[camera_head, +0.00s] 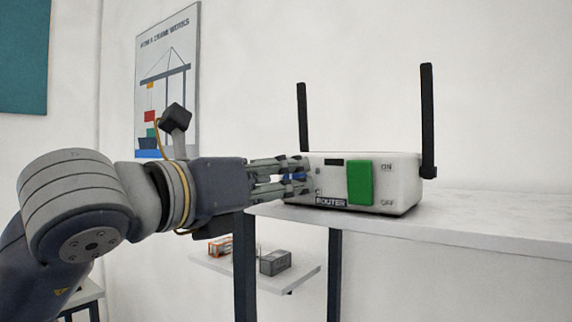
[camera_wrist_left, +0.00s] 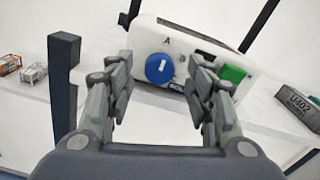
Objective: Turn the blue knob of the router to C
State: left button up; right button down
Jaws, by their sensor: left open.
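The white router (camera_head: 400,180) with two black antennas stands on a white shelf. Its front has a green switch (camera_head: 360,183) between the ON and OFF marks. The blue knob (camera_wrist_left: 159,68) shows in the left wrist view, with its white pointer line roughly towards the A mark (camera_wrist_left: 167,41). A second letter, partly hidden, is right of the knob. My left gripper (camera_head: 305,176) is open in front of the router's left part. Its fingers lie on either side of the knob in the wrist view; I cannot tell whether they touch it. My right gripper is not in view.
The shelf top (camera_head: 480,215) is clear to the right of the router. A lower shelf (camera_head: 300,277) holds a grey box (camera_head: 275,262) and an orange item (camera_head: 220,246). Dark posts (camera_head: 245,265) stand below. A crane poster (camera_head: 168,80) hangs behind my left arm.

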pick_arm(q)
jog(key=shift+x, duration=0.85)
jog(key=shift+w+p, duration=0.1)
jog(key=shift+p, duration=0.2)
jog(key=shift+d, duration=0.1)
jog(key=c, duration=1.1)
jog(key=shift+o, duration=0.2)
